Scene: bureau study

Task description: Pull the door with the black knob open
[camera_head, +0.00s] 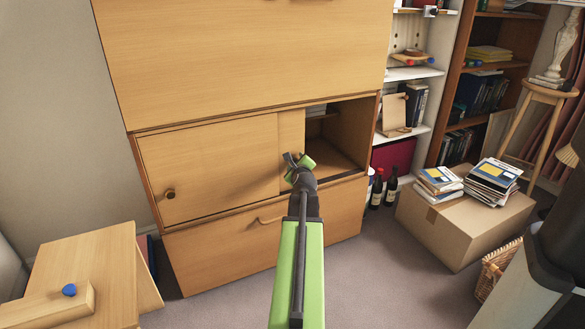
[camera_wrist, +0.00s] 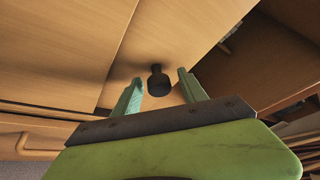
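The wooden cabinet has a low compartment with two overlapping door panels. The front left door (camera_head: 215,165) carries a brown knob (camera_head: 169,193). A second door (camera_head: 291,130) shows as a narrow strip behind its right edge. In the wrist view, a black knob (camera_wrist: 158,82) stands on a door panel (camera_wrist: 165,35), between my two green fingertips in the picture. My gripper (camera_head: 299,164) is open in front of the second door. The fingers stand clear of the knob on both sides. In the head view my gripper hides the black knob.
Right of the second door the compartment is open (camera_head: 345,140). A drawer (camera_head: 230,240) with a handle lies below. Dark bottles (camera_head: 391,188) and a cardboard box (camera_head: 440,235) with books stand right. A small wooden piece (camera_head: 100,270) stands left. Carpet in front is mostly free.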

